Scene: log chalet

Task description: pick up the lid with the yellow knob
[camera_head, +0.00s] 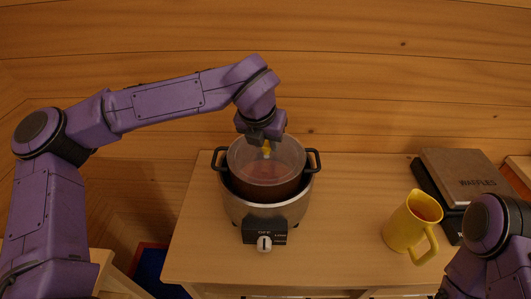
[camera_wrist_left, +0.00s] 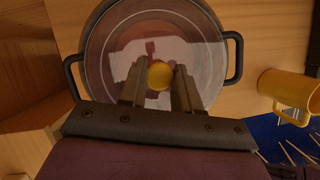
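The round glass lid (camera_head: 247,153) lies over the top of a dark-handled cooker (camera_head: 265,211), and its yellow knob (camera_head: 266,151) points up. In the left wrist view the lid (camera_wrist_left: 110,45) fills the upper middle, with the knob (camera_wrist_left: 160,75) between the two fingers. My left gripper (camera_head: 263,137) is right above the lid, pointing down, its fingers apart on either side of the knob. The knob shows below the fingers in the head view, and I see no clear grip on it. My right arm shows at the lower right, but its fingers are out of view.
A yellow pitcher (camera_head: 404,228) stands right of the cooker on the wooden table (camera_head: 340,245). Behind it is a waffle maker box (camera_head: 459,172). The plank wall (camera_head: 380,80) rises behind. The table between cooker and pitcher is clear. A blue thing with a red edge (camera_head: 150,265) lies lower left.

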